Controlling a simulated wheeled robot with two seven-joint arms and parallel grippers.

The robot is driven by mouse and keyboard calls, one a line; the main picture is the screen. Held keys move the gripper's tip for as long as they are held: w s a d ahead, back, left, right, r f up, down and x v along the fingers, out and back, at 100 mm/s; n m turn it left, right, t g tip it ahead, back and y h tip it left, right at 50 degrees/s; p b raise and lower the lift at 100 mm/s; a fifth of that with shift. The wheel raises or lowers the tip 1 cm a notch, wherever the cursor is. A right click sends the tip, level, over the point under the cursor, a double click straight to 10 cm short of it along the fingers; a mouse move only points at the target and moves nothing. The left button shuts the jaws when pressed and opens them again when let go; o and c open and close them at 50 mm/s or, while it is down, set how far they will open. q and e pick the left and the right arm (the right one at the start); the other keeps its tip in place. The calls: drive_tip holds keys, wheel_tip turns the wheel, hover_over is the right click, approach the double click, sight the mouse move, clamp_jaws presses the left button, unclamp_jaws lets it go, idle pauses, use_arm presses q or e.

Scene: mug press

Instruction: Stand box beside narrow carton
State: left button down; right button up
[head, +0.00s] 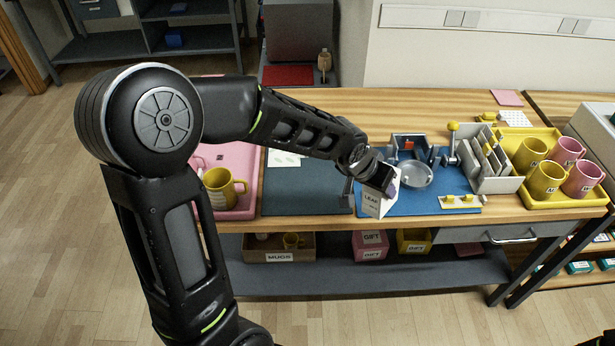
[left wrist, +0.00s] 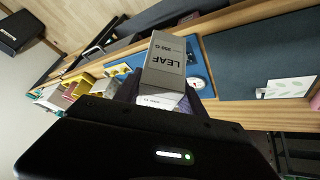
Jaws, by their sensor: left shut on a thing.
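My left gripper (head: 376,182) is shut on a pale box (head: 371,207) labelled LEAF. The box is tilted, at the left end of the blue mat (head: 430,204) near the bench's front edge; I cannot tell whether it touches the mat. In the left wrist view the same box (left wrist: 166,62) shows its grey LEAF 250 G face, sticking out beyond the gripper (left wrist: 160,95). I cannot pick out a separate narrow carton; the arm and gripper hide part of the bench.
The mug press (head: 410,150) and a round clear dish (head: 416,175) stand just right of the box. A grey divided rack (head: 490,165) and a yellow tray (head: 560,203) of mugs stand further right. A dark mat (head: 300,190) and pink tray (head: 240,160) with a yellow mug (head: 221,190) lie left.

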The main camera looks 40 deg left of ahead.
use_arm(q)
drive_tip(key=w+a+n+y+b, duration=0.1)
drive_tip(key=w+a+b, duration=0.1)
drive_tip(key=a+b, duration=0.2)
drive_tip(key=w+a+r+n+y+b, duration=0.1)
drive_tip(key=a+b, duration=0.3)
drive_tip(key=a, duration=0.6)
drive_tip(key=w+a+n+y+b, duration=0.1)
drive_tip(key=w+a+b, duration=0.2)
drive_tip(key=a, duration=0.4)
drive_tip(key=shift+w+a+r+n+b, duration=0.15)
drive_tip(key=shift+w+a+n+b, duration=0.2)
drive_tip(key=shift+b, duration=0.3)
wheel_tip(320, 180, down, 6)
drive_tip(key=shift+f, duration=0.2)
drive_tip(key=shift+f, duration=1.9)
